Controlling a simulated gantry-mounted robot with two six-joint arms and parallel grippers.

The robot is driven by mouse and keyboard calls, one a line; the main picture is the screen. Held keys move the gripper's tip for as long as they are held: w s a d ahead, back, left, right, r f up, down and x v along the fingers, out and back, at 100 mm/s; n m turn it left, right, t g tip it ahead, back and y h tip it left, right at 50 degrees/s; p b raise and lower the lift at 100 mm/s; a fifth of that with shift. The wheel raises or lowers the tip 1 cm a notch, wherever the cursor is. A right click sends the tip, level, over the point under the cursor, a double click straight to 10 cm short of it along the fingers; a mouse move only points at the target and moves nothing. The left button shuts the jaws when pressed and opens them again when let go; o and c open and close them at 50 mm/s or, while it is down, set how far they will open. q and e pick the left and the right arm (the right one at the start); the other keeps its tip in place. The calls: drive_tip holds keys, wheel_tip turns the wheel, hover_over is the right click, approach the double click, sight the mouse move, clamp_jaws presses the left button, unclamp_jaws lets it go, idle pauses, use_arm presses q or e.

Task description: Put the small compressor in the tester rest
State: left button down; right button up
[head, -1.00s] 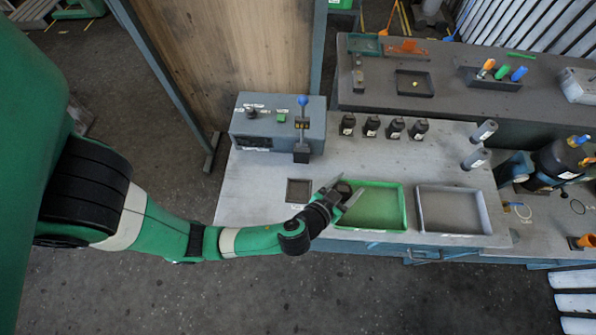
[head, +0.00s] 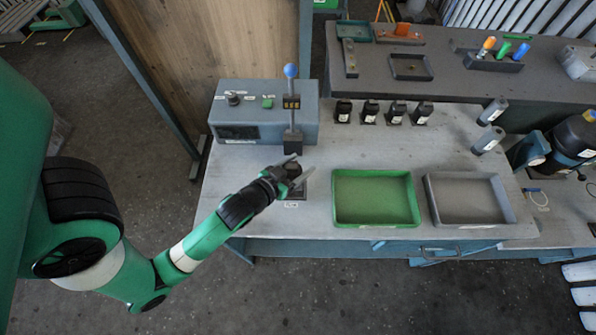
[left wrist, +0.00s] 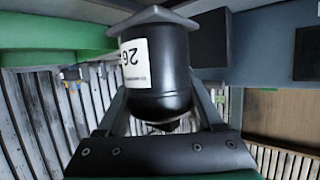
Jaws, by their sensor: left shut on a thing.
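My left gripper (head: 291,172) is over the dark square tester rest (head: 302,188) at the front left of the bench and hides much of it. It is shut on the small compressor (left wrist: 155,75), a black cylinder with a white label and a square flange, which fills the middle of the left wrist view between the fingers. In the head view the compressor is mostly hidden by the gripper. I cannot tell whether it touches the rest. My right gripper is not in view.
The blue-grey tester box (head: 262,115) and its upright lever with blue knob (head: 291,71) stand just behind. A green tray (head: 375,197) and grey tray (head: 470,198) lie to the right. Several black compressors (head: 370,112) stand at the back.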

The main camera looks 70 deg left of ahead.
sight(298, 172)
use_arm(q)
wheel_tip(298, 172, down, 4)
drive_tip(key=shift+s+r+b, duration=0.1)
drive_tip(key=shift+r+b, duration=0.15)
drive_tip(key=shift+b, duration=0.5)
drive_tip(key=shift+r, duration=0.15)
drive_tip(key=shift+c, duration=0.2)
unclamp_jaws()
drive_tip(key=shift+f, duration=0.2)
